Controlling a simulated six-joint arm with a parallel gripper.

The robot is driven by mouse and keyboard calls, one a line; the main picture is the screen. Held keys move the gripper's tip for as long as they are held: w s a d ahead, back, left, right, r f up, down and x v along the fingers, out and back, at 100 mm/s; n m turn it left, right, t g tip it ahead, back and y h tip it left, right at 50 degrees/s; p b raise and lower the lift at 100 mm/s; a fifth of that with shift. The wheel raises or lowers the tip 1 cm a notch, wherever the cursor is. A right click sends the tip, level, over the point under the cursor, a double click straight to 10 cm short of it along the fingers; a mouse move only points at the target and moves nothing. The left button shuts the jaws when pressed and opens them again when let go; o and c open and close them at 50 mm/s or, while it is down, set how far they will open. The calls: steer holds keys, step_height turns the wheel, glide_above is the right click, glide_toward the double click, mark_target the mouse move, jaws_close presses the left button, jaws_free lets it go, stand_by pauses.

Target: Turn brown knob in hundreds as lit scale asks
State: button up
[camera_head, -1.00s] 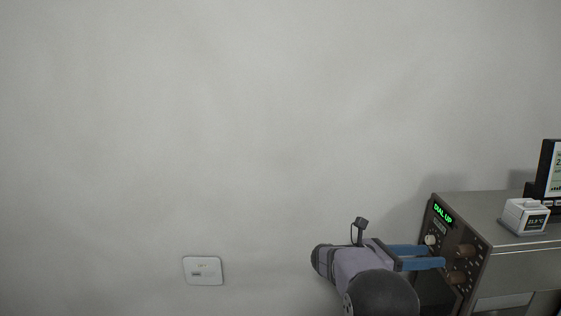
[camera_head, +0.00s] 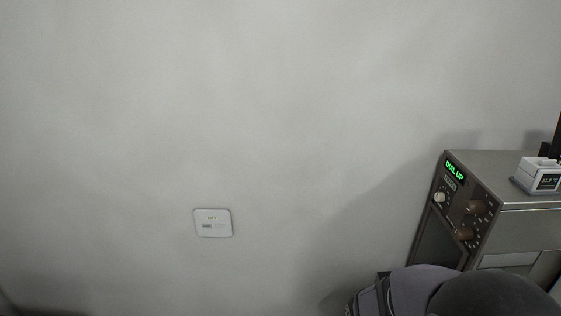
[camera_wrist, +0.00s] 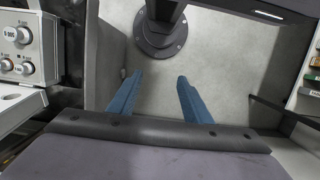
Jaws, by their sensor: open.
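The lit scale (camera_head: 484,188) stands at the right in the head view. Its dark front panel shows green text reading "DIAL UP" (camera_head: 454,171). On that panel are a pale knob (camera_head: 439,197), an upper brown knob (camera_head: 473,207) and a lower brown knob (camera_head: 463,234). My gripper is below the panel in the head view, its fingers out of sight behind my arm. In the wrist view my gripper (camera_wrist: 156,95) has two blue fingers apart, with nothing between them, above pale floor.
A small white display box (camera_head: 540,176) sits on the scale's top. A wall plate (camera_head: 212,223) is on the bare grey wall. The wrist view shows a round dark pedestal base (camera_wrist: 160,40) ahead, and a grey panel with pale knobs (camera_wrist: 20,50) at left.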

steer(key=w+r, duration=0.1)
steer(key=r+t, duration=0.1)
steer(key=w+r+t+b, duration=0.1)
steer(key=shift+w+d, duration=0.25)
steer(key=shift+w, duration=0.05)
stand_by(1.5)
